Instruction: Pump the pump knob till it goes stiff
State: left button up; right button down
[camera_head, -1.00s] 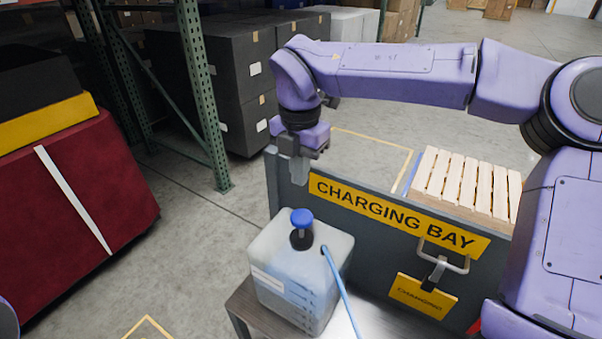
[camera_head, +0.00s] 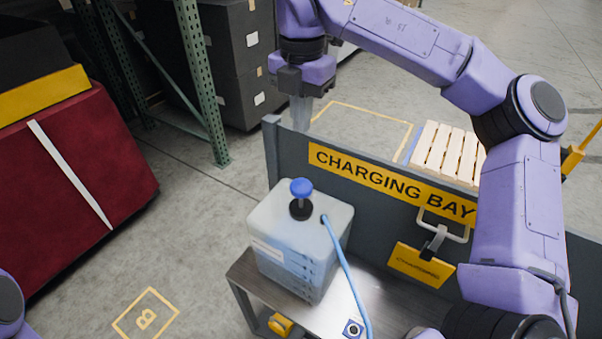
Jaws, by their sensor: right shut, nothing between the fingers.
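The blue pump knob (camera_head: 301,187) tops a short dark stem on a translucent jug (camera_head: 283,233) holding bluish liquid. The knob stands up clear of its black collar. The jug stands on a grey bench (camera_head: 318,310), and a blue hose (camera_head: 346,272) runs from its top. My right gripper (camera_head: 301,112) is shut and empty, pointing down above and behind the knob, apart from it. My left gripper is out of view; only a bit of my left arm shows at the lower left edge.
A dark panel with a yellow CHARGING BAY sign (camera_head: 392,186) stands behind the jug. A yellow tag (camera_head: 420,264) hangs from a handle on it. A wooden pallet (camera_head: 447,152) lies beyond. Floor between is clear.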

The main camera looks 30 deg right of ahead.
jog(key=p, duration=0.3)
send_near(302, 186)
notch_tip(302, 186, down, 7)
jog(key=shift+w+d+r, duration=0.1)
jog(key=shift+w, duration=0.05)
jog(key=shift+b, duration=0.3)
notch_tip(302, 186, down, 5)
jog(key=b, duration=0.4)
jog(key=shift+r, duration=0.1)
